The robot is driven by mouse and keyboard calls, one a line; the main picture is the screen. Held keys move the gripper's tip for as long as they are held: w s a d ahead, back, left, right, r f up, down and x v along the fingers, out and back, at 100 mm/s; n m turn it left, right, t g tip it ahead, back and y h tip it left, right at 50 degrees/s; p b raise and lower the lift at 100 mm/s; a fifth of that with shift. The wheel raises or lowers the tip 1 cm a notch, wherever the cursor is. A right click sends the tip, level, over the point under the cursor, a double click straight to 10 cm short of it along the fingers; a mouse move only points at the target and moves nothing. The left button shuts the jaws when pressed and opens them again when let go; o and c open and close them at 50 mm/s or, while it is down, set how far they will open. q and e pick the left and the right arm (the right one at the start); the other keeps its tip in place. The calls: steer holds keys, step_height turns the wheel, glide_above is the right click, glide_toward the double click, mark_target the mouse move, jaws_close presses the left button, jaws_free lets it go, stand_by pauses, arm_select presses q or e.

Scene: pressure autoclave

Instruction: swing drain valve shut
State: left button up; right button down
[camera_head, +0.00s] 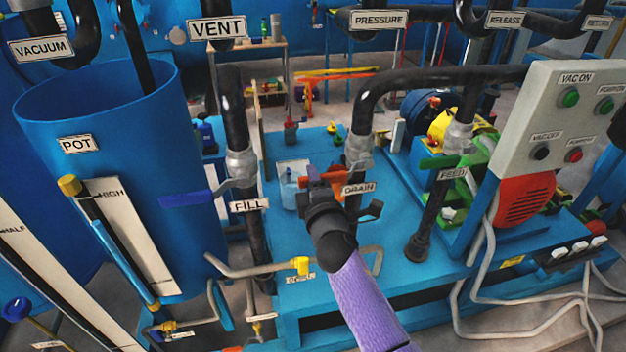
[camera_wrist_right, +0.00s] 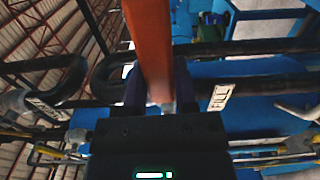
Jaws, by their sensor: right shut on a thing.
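The drain valve (camera_head: 358,150) sits on a dark vertical pipe above the DRAIN label (camera_head: 358,188). Its orange-red handle (camera_head: 333,173) sticks out sideways to the left of the pipe, across it rather than along it. My right gripper (camera_head: 316,182) reaches up from the bottom and is shut on this handle, hiding part of it. In the right wrist view the orange handle (camera_wrist_right: 148,40) runs between the two dark fingers (camera_wrist_right: 158,88). My left gripper is out of view.
The blue FILL handle (camera_head: 187,198) is left of the gripper, and the green FEED handle (camera_head: 440,162) is to the right. A large blue pot (camera_head: 110,120) stands at left. A grey control panel (camera_head: 540,105) and a red motor (camera_head: 525,200) stand at right.

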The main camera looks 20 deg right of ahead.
steer(key=shift+f, duration=0.2)
steer(key=shift+c, duration=2)
jaws_free()
steer(key=s+p, duration=0.1)
steer(key=s, duration=0.9)
steer(key=shift+a+p, duration=0.3)
steer(key=shift+p, duration=0.05)
